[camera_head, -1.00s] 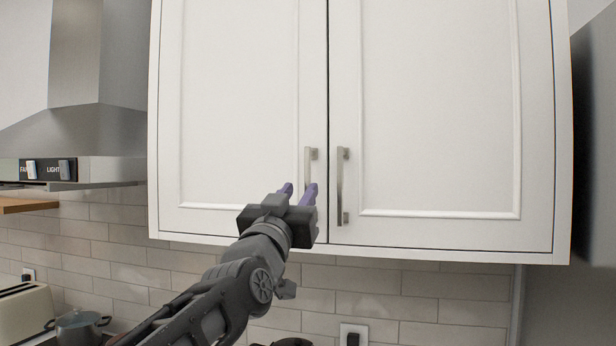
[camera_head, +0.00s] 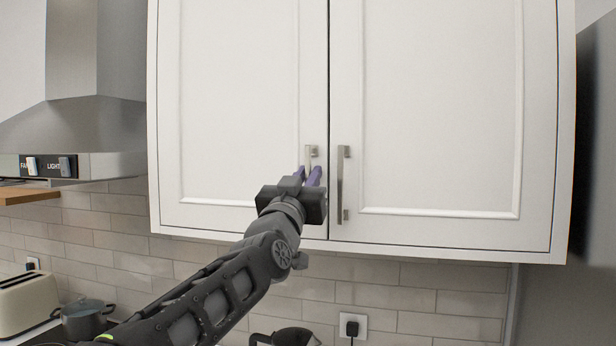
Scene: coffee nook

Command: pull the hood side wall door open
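The white wall cabinet has two doors, both closed. The left door (camera_head: 240,110), on the hood side, has a vertical metal bar handle (camera_head: 309,154) near its lower right corner. My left gripper (camera_head: 307,177) is at this handle, its purple fingers pointing up and hiding the handle's lower part. The fingers look a little apart, with the handle's top showing above them. I cannot tell whether they touch or grip it. The right door (camera_head: 440,110) has its own handle (camera_head: 341,185) just right of my gripper. My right gripper is not in view.
A steel range hood (camera_head: 75,130) is at the left. Below are a toaster (camera_head: 27,302), a pot (camera_head: 86,318) and a dark kettle (camera_head: 287,337). An outlet with a plug (camera_head: 352,327) is on the tiled wall. A tall grey surface (camera_head: 597,160) borders the cabinet's right.

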